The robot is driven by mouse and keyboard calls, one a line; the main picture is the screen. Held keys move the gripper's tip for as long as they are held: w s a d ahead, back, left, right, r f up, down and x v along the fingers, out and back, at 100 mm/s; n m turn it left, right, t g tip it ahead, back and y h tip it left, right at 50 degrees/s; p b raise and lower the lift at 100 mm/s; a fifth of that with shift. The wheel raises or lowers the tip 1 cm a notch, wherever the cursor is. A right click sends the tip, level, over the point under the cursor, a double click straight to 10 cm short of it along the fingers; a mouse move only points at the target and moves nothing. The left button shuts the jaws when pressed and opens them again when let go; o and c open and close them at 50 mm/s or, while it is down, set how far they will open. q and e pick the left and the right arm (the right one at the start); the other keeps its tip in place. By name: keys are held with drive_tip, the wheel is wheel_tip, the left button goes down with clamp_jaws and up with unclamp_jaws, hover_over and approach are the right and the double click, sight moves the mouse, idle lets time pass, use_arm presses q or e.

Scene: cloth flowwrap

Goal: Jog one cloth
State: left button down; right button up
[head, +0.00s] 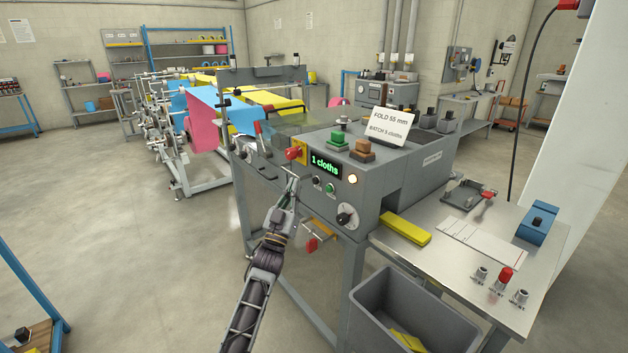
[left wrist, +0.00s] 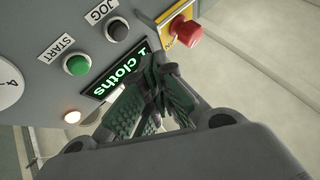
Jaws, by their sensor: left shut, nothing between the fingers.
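The grey wrapping machine's control panel has a display (head: 325,165) reading "1 cloths", also in the left wrist view (left wrist: 116,72). The black JOG button (left wrist: 117,29) is labelled in the left wrist view and shows in the head view (head: 316,182). The green START button (left wrist: 77,65) is beside it. My left gripper (head: 290,178) is shut and empty in front of the panel, left of the display in the head view. In the left wrist view its fingers (left wrist: 160,85) overlap the display's edge, apart from the JOG button. A folded yellow cloth (head: 405,229) lies at the machine's outlet.
A red stop button (head: 293,153) on a yellow plate is close to my left gripper. A grey bin (head: 375,325) with yellow cloths stands below the steel table (head: 455,275).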

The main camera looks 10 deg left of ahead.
use_arm(q)
drive_tip(key=shift+s+a+p, duration=0.3)
drive_tip(key=shift+s+a, duration=0.15)
drive_tip(key=shift+s, duration=0.15)
idle(0.4)
